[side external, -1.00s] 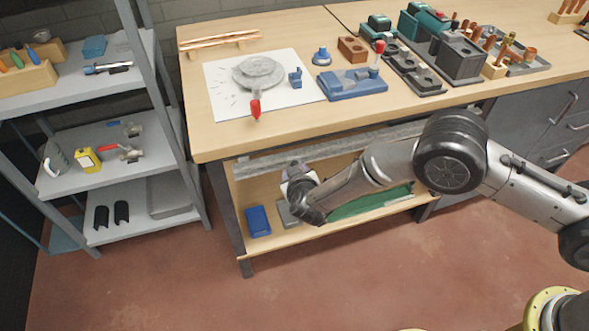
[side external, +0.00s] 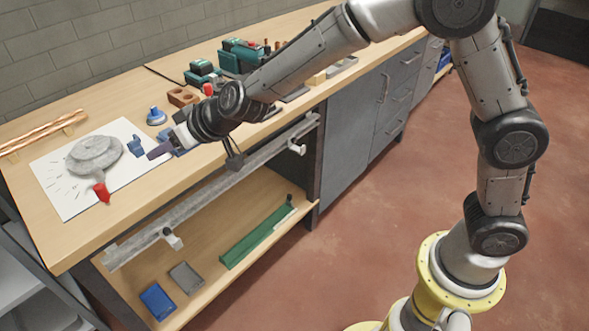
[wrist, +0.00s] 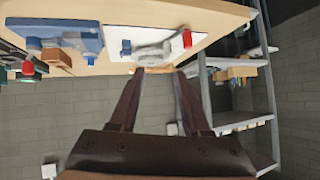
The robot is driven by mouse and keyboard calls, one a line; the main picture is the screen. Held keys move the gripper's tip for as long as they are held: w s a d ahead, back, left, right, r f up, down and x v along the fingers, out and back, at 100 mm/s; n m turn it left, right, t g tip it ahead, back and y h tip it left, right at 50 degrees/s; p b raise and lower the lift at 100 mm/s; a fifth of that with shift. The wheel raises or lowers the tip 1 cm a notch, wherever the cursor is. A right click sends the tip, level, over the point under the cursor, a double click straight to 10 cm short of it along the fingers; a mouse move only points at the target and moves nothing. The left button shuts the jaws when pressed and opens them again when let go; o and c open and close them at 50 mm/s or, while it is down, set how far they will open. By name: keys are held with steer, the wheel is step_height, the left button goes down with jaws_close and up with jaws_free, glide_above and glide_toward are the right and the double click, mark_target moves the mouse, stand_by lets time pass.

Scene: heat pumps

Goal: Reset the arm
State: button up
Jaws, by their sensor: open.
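In the side external view, my gripper (side external: 163,148) is over the front part of the wooden workbench (side external: 190,185), near a small blue block (side external: 136,147) and beside the white sheet (side external: 65,200). I cannot tell its exact height above the bench. In the wrist view, the two dark fingers of my gripper (wrist: 158,78) are spread apart with nothing between them. My arm reaches in a high arc from its base at lower right. My wrist hides part of the blue fixture behind it.
A grey round part (side external: 95,152) with a red handle (side external: 102,192) lies on the sheet. Copper pipes (side external: 42,135) lie at left. Teal tools (side external: 245,55) stand farther along the bench. A grey rail (side external: 205,190) runs below its front edge. The floor (side external: 390,220) is clear. Metal shelving (wrist: 235,118) shows in the wrist view.

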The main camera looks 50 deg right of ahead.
steer(key=s+d+r+g, duration=0.1)
steer(key=s+d+r, duration=0.6)
steer(key=s+d, duration=0.15)
steer(key=s+d+f+g+h, duration=0.1)
steer(key=s+d, duration=0.4)
steer(key=s, duration=0.4)
steer(key=s+d+f+m+g+h, duration=0.1)
steer(key=s+d, duration=0.5)
steer(key=s, duration=0.4)
steer(key=s+d+m+g+h, duration=0.1)
steer(key=s+d, duration=0.5)
steer(key=s, duration=0.3)
steer(key=shift+s+f+h, duration=0.25)
steer(key=shift+f+h, duration=0.15)
